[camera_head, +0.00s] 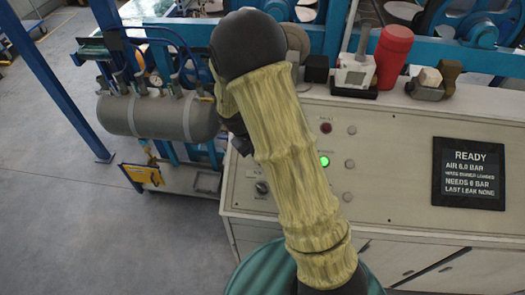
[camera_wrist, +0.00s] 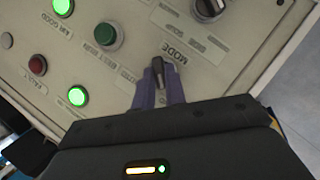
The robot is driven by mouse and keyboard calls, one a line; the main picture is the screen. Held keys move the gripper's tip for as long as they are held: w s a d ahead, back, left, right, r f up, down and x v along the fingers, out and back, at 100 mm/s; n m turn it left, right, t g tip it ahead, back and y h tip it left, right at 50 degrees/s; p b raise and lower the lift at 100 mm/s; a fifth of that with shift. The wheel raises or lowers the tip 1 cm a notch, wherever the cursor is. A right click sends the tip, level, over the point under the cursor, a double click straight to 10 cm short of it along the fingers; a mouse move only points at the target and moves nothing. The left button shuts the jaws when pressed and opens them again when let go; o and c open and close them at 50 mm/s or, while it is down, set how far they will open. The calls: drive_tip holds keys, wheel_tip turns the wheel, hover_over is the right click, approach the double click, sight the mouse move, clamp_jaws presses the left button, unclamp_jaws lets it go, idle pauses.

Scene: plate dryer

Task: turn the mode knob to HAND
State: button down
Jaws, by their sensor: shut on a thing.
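The mode knob (camera_wrist: 158,72) is a small dark lever-shaped knob on the beige panel, with the word MODE printed next to it in the wrist view. My gripper (camera_wrist: 159,88) has its two purple-blue fingers on either side of the knob and is shut on it. The knob's visible end points roughly up in the wrist view. Small position labels near it are too blurred to read, so I cannot tell which mode it is at. In the head view my yellow-sleeved arm hides the gripper tips and the mode knob.
A second black knob (camera_wrist: 208,8) is close by. A dark green button (camera_wrist: 107,35), a red button (camera_wrist: 38,62) and lit green lamps (camera_wrist: 77,96) are on the panel. A dark READY display (camera_head: 468,173) is at right; a grey air tank (camera_head: 160,116) stands left.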

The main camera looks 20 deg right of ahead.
drive_tip(key=shift+a, duration=0.1)
drive_tip(key=c, duration=1.4)
unclamp_jaws()
drive_tip(key=shift+c, duration=0.2)
drive_tip(key=shift+r, duration=0.1)
drive_tip(key=b+v, duration=0.2)
drive_tip(key=v, duration=1.5)
drive_tip(key=shift+r, duration=0.1)
drive_tip(key=s+d+f+m+t+y, duration=0.1)
drive_tip(key=s+d+f+y, duration=0.1)
drive_tip(key=s, duration=0.5)
drive_tip(key=s+d+f+m+t+y, duration=0.1)
drive_tip(key=s+d+f+m+y, duration=0.1)
drive_tip(key=s+d+f, duration=0.3)
drive_tip(key=shift+s+d+f+m+t+y, duration=0.15)
drive_tip(key=shift+s+m+t+y, duration=0.2)
drive_tip(key=shift+s, duration=0.75)
